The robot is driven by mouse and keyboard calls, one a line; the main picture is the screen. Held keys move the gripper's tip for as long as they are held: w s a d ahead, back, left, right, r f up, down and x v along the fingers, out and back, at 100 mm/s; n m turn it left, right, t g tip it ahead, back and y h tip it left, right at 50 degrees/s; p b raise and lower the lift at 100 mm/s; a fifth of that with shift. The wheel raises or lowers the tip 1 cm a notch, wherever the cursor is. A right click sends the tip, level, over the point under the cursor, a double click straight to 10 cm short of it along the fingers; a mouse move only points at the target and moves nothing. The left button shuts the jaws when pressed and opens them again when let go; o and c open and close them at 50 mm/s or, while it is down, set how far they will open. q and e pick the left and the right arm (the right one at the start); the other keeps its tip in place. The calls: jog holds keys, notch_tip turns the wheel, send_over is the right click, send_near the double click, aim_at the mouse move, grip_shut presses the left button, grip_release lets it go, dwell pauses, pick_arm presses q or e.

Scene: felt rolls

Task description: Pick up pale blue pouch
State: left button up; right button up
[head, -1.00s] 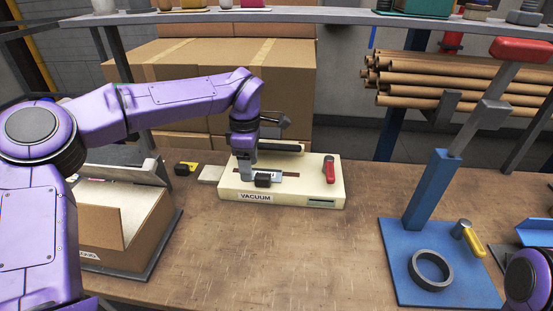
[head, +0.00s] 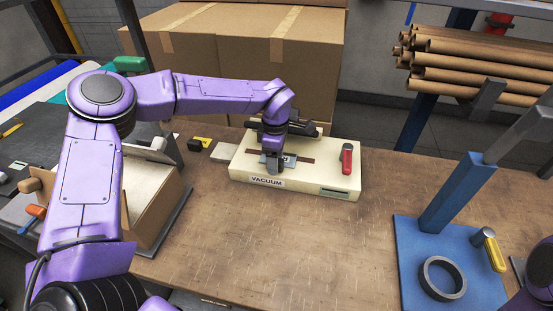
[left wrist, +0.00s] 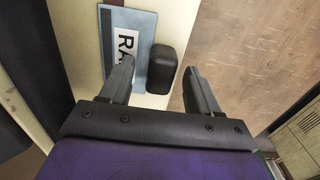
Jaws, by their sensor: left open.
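The pale blue pouch (left wrist: 146,27) with a white label reading "RA" lies on the cream vacuum machine (head: 325,182). In the head view the pouch (head: 291,160) is mostly hidden by my left gripper (head: 272,166). In the left wrist view my left gripper (left wrist: 158,78) is open, its left finger over the pouch. A black block (left wrist: 162,68) lies at the pouch's edge, between the fingers. I cannot tell whether the fingers touch the pouch. My right gripper is not in view.
A red-handled lever (head: 346,158) stands on the machine's right side. A cardboard box (head: 150,205) is to the left. A blue base plate (head: 405,262) with a black ring (head: 443,278) is to the right. The table front (head: 285,235) is clear.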

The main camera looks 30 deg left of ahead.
pick_arm(q)
jog(key=shift+f, duration=0.45)
grip_shut()
jog(key=shift+r, duration=0.1)
notch_tip(320, 180, up, 3)
jog(key=shift+f+b, duration=0.1)
jog(key=shift+b, duration=0.65)
jog(key=s+r+b, duration=0.2)
jog(key=s+r, duration=0.8)
jog(key=s, duration=0.4)
jog(key=shift+d+b, duration=0.2)
jog(key=shift+b, duration=0.1)
